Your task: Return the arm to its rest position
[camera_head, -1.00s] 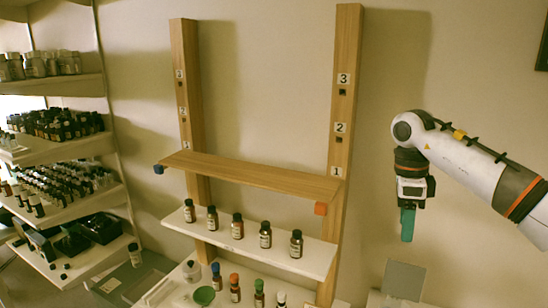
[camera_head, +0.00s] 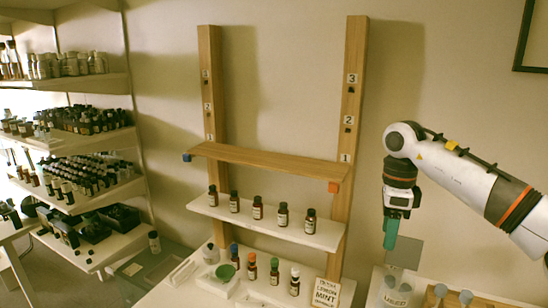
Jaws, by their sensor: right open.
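My right arm comes in from the right, and its gripper (camera_head: 390,234) points down in front of the bare wall, right of the wooden rack. Its teal fingers hold nothing that I can see; the gap between them is hard to make out from this side. My left gripper is not in view. The wooden rack (camera_head: 355,110) has two posts marked with numbers. A wooden shelf (camera_head: 265,161) sits at the marks 1. Below it, a white shelf (camera_head: 330,240) bears a row of brown bottles (camera_head: 257,208).
Bottles with coloured caps (camera_head: 274,270) stand on the white table below, near a green bowl (camera_head: 235,261) and a sign (camera_head: 325,293). A tray with grey-topped items (camera_head: 440,291) lies under my right gripper. Side shelves (camera_head: 95,140) full of bottles stand at left.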

